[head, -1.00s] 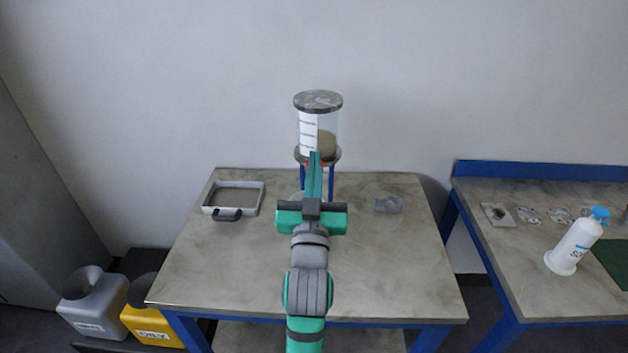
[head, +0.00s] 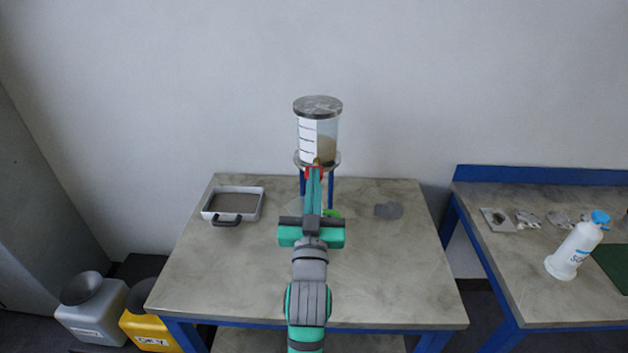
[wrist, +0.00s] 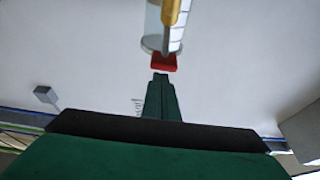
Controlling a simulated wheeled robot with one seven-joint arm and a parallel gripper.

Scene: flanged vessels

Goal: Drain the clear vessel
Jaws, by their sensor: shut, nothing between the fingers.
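The clear vessel (head: 327,128) stands upright on blue legs at the back of the table. It has a grey flanged lid (head: 318,105), a white marked scale and brownish contents in its lower part. A red piece (head: 307,173) shows at its lower front. In the wrist view the red piece (wrist: 163,62) sits below a brass-coloured part (wrist: 171,12). My gripper (head: 315,172) is shut and empty, its tips just in front of the red piece. In the wrist view the fingertips (wrist: 160,79) show a small gap to it. My fingers hide part of the vessel's underside.
A pale tray with a dark handle (head: 259,206) lies at left, and a grey translucent piece (head: 388,210) at right. A green object (head: 332,212) is partly hidden behind my gripper. A white bottle (head: 574,250) stands on the right bench. Waste containers (head: 92,312) stand at floor left.

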